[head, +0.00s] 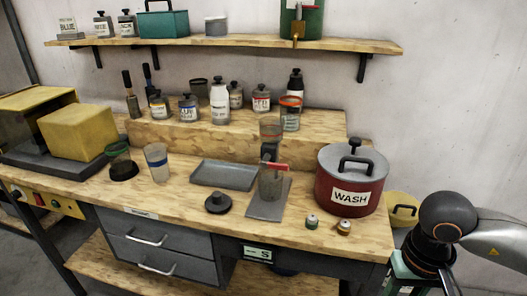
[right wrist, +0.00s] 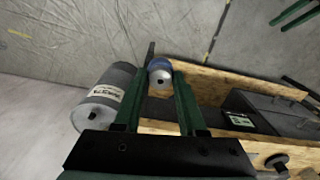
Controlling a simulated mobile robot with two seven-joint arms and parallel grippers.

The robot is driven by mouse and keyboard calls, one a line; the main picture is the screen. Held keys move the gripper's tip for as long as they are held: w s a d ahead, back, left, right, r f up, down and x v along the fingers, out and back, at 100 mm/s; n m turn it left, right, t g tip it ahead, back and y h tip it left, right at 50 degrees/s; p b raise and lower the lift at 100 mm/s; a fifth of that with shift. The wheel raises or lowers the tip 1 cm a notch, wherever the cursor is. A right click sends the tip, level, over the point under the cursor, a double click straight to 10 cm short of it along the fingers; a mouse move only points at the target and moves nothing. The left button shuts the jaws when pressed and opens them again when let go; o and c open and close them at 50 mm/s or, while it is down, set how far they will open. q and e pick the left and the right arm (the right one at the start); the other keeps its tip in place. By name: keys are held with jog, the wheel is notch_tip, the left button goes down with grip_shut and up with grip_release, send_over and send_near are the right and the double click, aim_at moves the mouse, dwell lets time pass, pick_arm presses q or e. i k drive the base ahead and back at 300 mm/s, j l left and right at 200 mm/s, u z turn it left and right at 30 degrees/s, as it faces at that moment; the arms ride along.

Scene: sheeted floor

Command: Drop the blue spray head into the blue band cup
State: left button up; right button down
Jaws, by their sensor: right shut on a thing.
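The blue band cup (head: 156,162) is a clear cup with a blue stripe, upright on the bench at the left, beside a green-rimmed cup. My right gripper (right wrist: 163,80) is shut on a small round blue and silver piece, the blue spray head (right wrist: 160,71), held at the fingertips in the right wrist view. In the head view my right arm is at the lower right, off the bench's right end and far from the blue band cup. Its fingertips are cut off by the lower edge there.
A red WASH pot (head: 350,190) stands on the bench's right end, with green and orange spray heads (head: 311,221) before it. A labelled grey drum (right wrist: 106,95) shows in the right wrist view.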

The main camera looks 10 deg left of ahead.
aim_at(161, 179)
jog(key=u, duration=1.2)
jog(key=l, duration=0.1)
